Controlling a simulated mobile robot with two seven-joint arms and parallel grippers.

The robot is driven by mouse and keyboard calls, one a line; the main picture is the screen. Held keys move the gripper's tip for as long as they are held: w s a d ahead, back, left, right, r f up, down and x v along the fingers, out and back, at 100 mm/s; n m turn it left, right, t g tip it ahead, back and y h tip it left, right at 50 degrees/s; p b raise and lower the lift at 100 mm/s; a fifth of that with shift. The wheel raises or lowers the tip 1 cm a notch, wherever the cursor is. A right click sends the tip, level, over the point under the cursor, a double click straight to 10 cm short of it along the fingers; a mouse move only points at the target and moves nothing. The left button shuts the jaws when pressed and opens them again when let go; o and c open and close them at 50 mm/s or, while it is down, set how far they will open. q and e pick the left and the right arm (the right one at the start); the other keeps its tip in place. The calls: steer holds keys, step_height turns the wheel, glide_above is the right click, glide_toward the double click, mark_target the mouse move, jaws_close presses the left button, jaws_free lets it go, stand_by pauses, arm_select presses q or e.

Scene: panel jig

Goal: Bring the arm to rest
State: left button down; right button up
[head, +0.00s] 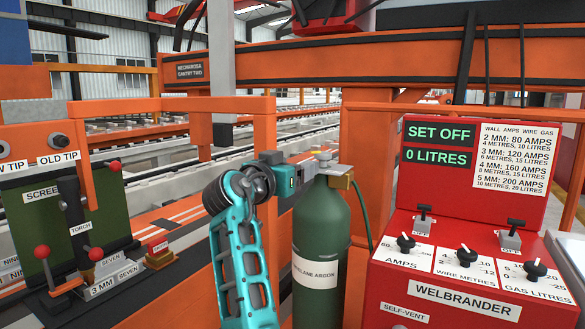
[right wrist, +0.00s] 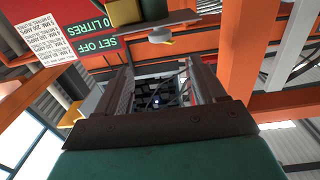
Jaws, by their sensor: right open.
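My right arm, teal with a black joint, rises from the bottom middle of the head view. Its gripper (head: 303,164) is beside the top of a green gas cylinder (head: 321,235), partly overlapping it in the picture; whether they touch I cannot tell. In the right wrist view the same gripper (right wrist: 160,78) has its two dark fingers apart, with nothing held between them. A yellow block of the cylinder's fitting (head: 340,182) shows near the top of the right wrist view (right wrist: 125,11). My left gripper is in neither view.
A red welder box (head: 450,308) reading "SET OFF, 0 LITRES" stands right of the cylinder. A green screen panel (head: 75,215) with red-knobbed levers stands at the left. An orange rail frame (head: 200,105) and a gantry beam (head: 400,60) lie behind.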

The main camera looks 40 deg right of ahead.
stand_by(0.3)
steer(key=a+f+n+t+y+p, duration=0.1)
steer(key=a+f+n+t+y, duration=0.2)
steer(key=f, duration=0.5)
steer(key=a+f+n+t+y+p, duration=0.1)
steer(key=a+f+n+y+p, duration=0.15)
steer(key=f+n, duration=0.4)
steer(key=a+f+n+t+y+p, duration=0.1)
steer(key=a+f+n+t+y, duration=0.2)
steer(key=f, duration=0.6)
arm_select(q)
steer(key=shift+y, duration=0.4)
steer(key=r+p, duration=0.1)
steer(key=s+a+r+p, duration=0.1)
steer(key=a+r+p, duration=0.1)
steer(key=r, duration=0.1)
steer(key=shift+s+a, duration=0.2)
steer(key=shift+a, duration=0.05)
arm_select(e)
steer(key=s+a+f+n+g+y, duration=0.1)
steer(key=s+a+f+y, duration=0.4)
steer(key=s, duration=0.7)
steer(key=s+a+f+n+g+y, duration=0.2)
steer(key=s+a+f+y, duration=0.3)
steer(key=s+a+f, duration=0.3)
steer(key=s+f, duration=0.3)
steer(key=s, duration=0.1)
steer(key=shift+s+a, duration=0.35)
steer(key=shift+f+n, duration=0.1)
steer(key=shift+n, duration=0.15)
